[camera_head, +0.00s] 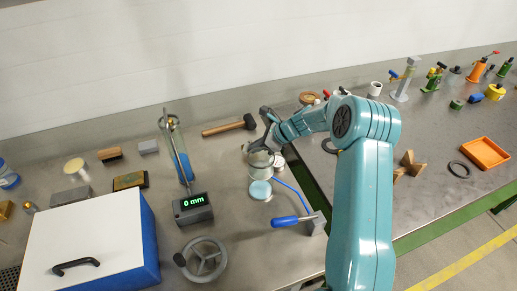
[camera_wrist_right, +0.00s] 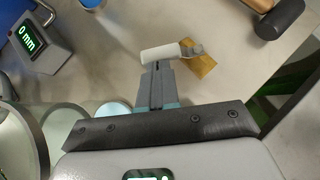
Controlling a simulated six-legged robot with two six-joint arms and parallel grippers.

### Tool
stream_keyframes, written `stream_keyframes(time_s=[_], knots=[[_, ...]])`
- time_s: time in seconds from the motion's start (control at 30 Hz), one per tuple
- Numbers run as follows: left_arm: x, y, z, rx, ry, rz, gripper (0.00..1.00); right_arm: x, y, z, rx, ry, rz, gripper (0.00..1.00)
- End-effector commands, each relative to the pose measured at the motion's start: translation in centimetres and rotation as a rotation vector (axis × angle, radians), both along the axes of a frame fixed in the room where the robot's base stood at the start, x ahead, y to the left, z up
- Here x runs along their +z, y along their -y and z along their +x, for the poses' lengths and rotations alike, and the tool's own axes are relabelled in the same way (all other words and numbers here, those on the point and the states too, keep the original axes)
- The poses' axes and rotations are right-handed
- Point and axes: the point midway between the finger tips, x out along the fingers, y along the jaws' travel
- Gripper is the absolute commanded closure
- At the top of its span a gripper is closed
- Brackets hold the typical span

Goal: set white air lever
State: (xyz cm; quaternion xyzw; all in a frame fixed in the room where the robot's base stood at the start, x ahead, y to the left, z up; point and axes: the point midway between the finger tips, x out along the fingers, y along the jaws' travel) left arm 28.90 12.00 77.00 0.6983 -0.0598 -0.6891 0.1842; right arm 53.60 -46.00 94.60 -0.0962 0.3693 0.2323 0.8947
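The white air lever (camera_wrist_right: 160,53) shows in the right wrist view as a short white handle. It joins a grey pivot (camera_wrist_right: 192,47) on a brass-coloured base (camera_wrist_right: 204,64). My right gripper (camera_wrist_right: 157,69) has its narrow fingers close together, with their tips at the white handle. The tips look to touch or nearly touch it; a firm hold on it cannot be made out. In the head view my right gripper (camera_head: 258,143) reaches down near the mallet head, and it largely hides the lever there. My left gripper is not in view.
A mallet (camera_head: 245,122) lies just behind my right gripper. Glass jars (camera_head: 260,170) stand close in front of it. A gauge reading 0 mm (camera_head: 192,208), a handwheel (camera_head: 203,260) and a blue-handled lever (camera_head: 285,221) are nearby. A white-lidded case (camera_head: 90,235) fills the front left.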

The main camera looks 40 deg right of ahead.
Motion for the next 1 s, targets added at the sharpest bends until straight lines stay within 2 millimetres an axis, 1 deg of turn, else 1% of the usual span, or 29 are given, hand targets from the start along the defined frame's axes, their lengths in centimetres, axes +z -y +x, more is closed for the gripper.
stream_keyframes(time_s=[0.2,0.6,1.0], knots=[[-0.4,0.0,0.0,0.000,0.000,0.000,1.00,-0.1,-0.3,0.3,-0.040,-0.002,-0.001,1.00],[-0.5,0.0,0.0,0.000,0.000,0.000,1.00,-0.1,-1.4,0.6,-0.040,-0.003,0.001,1.00],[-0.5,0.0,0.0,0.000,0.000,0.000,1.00,-0.1,-1.7,0.6,-0.040,-0.003,0.001,1.00]])
